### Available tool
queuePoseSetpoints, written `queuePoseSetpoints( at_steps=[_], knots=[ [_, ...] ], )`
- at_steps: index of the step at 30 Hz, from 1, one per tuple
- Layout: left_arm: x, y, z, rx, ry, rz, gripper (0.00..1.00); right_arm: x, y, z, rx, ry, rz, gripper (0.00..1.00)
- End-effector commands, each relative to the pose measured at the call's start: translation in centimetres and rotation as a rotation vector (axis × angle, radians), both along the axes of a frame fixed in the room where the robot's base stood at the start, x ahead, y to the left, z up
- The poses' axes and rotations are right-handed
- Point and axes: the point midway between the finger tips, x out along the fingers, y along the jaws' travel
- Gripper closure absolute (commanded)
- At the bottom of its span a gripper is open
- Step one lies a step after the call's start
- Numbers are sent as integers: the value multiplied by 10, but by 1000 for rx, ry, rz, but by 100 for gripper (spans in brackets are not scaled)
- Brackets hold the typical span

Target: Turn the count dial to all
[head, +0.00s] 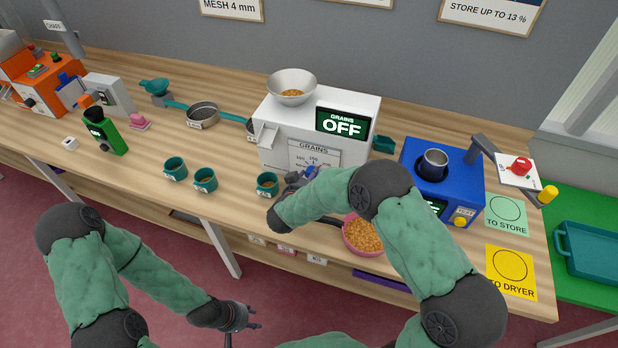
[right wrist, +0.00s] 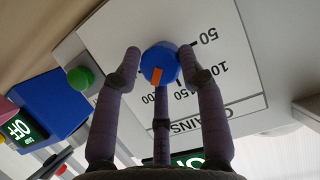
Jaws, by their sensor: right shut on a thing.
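The white grain counter (head: 330,105) stands mid-table; its screen (head: 342,124) reads GRAINS OFF. Its front carries a sloped panel (head: 318,150) marked GRAINS, with numbers around a blue dial (head: 311,170). In the right wrist view the blue dial (right wrist: 158,58) has an orange pointer aimed toward the bottom of the picture, near the 150 and 200 marks. My right gripper (head: 302,178) is shut on the dial, with fingers on both sides. An "all" mark cannot be seen. My left gripper (head: 248,318) is low in front of the table, empty, its fingers apart.
A metal bowl of grain (head: 291,87) sits on the counter. Several teal cups (head: 204,180) stand left of it. A pink bowl of grain (head: 362,236) is under my right forearm. A blue machine (head: 462,186) stands to the right. A green button (right wrist: 80,79) shows beside the panel.

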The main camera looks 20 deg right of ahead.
Motion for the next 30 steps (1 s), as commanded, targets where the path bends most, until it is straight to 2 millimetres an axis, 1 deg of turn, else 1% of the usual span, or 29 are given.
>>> queuePoseSetpoints(
  at_steps=[8, 14, 20, 30],
  knots=[
    [0, 0, -4, 0, 0, 0, 60, -1, 1, -4, 36, -16, 6, 92],
    [0, 0, -13, 0, 0, 0, 60, -2, 0, -6, 129, -79, 6, 92],
    [0, 0, -30, 0, 0, 0, 60, -3, 0, -8, 266, -170, 8, 92],
    [0, 0, -68, 0, 0, 0, 60, -4, -1, -10, 495, -323, 8, 92]
  ],
)
